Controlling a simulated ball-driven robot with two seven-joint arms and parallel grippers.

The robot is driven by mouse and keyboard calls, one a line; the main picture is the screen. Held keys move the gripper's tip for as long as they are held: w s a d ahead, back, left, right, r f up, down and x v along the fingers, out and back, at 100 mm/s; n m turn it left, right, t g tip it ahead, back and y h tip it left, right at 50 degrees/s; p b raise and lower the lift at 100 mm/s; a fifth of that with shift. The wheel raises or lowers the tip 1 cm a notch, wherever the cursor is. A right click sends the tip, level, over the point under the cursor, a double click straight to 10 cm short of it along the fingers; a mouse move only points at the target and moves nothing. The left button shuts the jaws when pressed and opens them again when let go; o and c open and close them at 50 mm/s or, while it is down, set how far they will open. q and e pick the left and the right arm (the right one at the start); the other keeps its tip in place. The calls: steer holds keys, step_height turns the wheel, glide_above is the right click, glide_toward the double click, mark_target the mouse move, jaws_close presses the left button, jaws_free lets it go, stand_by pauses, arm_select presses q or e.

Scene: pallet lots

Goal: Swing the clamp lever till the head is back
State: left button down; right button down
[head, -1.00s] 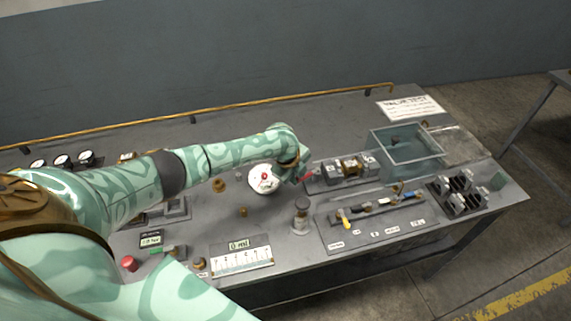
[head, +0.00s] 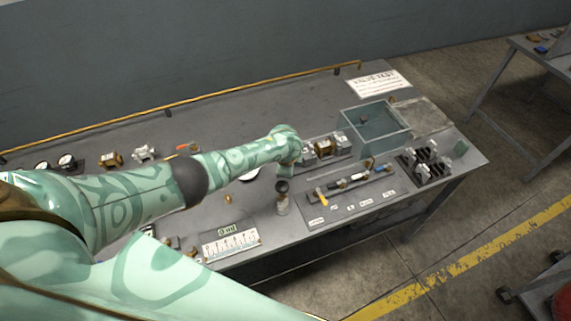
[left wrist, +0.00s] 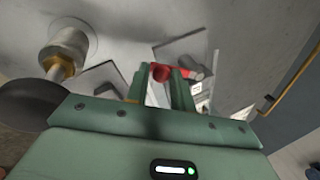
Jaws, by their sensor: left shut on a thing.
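The clamp fixture (head: 323,149), grey blocks with a brass piece between them, sits on the bench behind the tray's left end. My left gripper (head: 294,167) is at the fixture's left end, its fingers hard to make out in the head view. In the left wrist view the gripper (left wrist: 160,88) has its fingers shut about the red end of the clamp lever (left wrist: 160,72). The lever is hidden behind the gripper in the head view, and I cannot tell the clamp head's position. My right gripper is out of view.
A cylinder with a dark round top (head: 282,198) stands close in front of the left gripper. A strip with a yellow handle (head: 321,196) lies to its right. A brass rail (head: 190,105) runs along the back edge.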

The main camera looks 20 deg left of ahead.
arm_select(q)
steer(key=shift+w+a+r, duration=0.1)
steer(key=shift+w+r, duration=0.05)
steer(key=c, duration=1.4)
jaws_free()
steer(key=shift+o, duration=0.6)
steer(key=p+v, duration=0.7)
steer(key=v, duration=0.9)
steer(key=shift+p, duration=0.4)
